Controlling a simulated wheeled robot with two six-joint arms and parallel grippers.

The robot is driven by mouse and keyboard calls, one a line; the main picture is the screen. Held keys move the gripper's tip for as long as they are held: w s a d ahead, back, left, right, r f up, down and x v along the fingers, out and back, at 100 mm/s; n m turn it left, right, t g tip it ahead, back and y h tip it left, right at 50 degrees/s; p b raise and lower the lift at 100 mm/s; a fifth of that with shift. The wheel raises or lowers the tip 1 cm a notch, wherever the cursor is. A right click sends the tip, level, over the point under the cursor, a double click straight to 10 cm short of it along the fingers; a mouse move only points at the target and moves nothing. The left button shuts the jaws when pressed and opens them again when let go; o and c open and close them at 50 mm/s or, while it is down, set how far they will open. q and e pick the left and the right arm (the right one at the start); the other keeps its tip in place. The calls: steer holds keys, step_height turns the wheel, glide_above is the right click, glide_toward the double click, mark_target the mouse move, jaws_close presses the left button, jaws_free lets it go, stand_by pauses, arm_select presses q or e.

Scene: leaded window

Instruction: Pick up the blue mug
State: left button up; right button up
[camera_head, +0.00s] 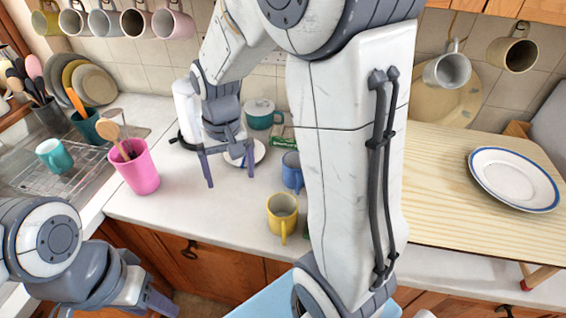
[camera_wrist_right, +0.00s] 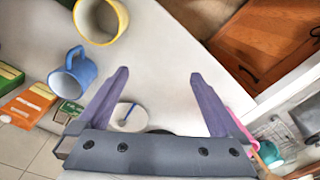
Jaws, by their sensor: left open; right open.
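The blue mug (camera_head: 291,174) stands upright on the white counter, partly hidden behind my right arm in the head view. In the right wrist view the blue mug (camera_wrist_right: 75,75) is at the left, its handle towards the top, outside the left finger. My right gripper (camera_head: 230,181) is open and empty above the counter, to the left of the mug in the head view. Its spread fingers also show in the right wrist view (camera_wrist_right: 158,76). My left gripper (camera_head: 120,308) is open at the bottom left, partly cut off, away from the mug.
A yellow mug (camera_head: 281,212) stands just in front of the blue one. A pink cup (camera_head: 138,173) with wooden utensils is at the left. A teal pot (camera_head: 260,113) and small packets (camera_wrist_right: 28,100) are nearby. Clear counter lies between the pink cup and yellow mug.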

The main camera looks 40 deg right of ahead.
steer(key=w+d+f+m, duration=0.2)
steer(key=d, duration=0.4)
steer(key=w+d+f+m, duration=0.1)
steer(key=d+f+m, duration=0.15)
steer(key=d, duration=0.35)
steer(key=m, duration=0.3)
glide_above(294, 174)
steer(key=w+d, duration=0.2)
steer(key=f, duration=0.2)
step_height(294, 174, down, 4)
steer(key=shift+w+d+f, duration=0.1)
step_height(294, 174, down, 5)
steer(key=shift+f+p, duration=0.2)
steer(key=shift+p, duration=0.85)
steer(key=shift+f, duration=0.2)
steer(key=c, duration=1.4)
